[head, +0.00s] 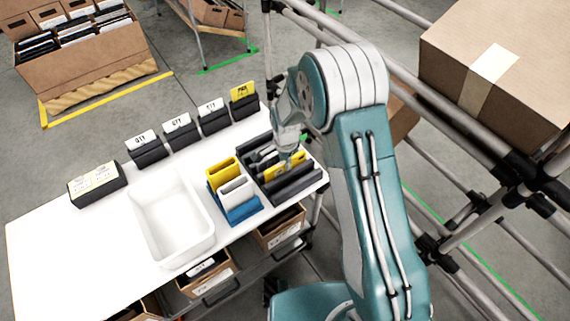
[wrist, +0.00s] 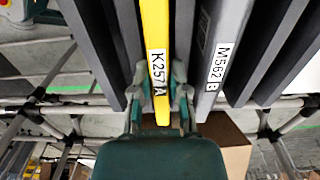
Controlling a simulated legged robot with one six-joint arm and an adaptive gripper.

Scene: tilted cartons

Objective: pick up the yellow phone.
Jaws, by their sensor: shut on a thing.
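The yellow phone (wrist: 155,35), with a white label reading K257A, stands on edge between dark grey slabs in the wrist view. In the head view the yellow phone (head: 270,173) sits among the dark slots of a rack (head: 290,190) at the table's right end. My gripper (wrist: 160,100) has one finger on each side of the phone's near end and is shut on it. In the head view my gripper (head: 287,152) comes down from above and hides part of the phone.
A grey slab labelled M562B (wrist: 216,60) stands close right of the phone. Left of the rack is a blue holder (head: 240,211) with yellow and white items, then an empty white bin (head: 172,255). Black card stands line the back edge. Metal rails (head: 450,135) run at right.

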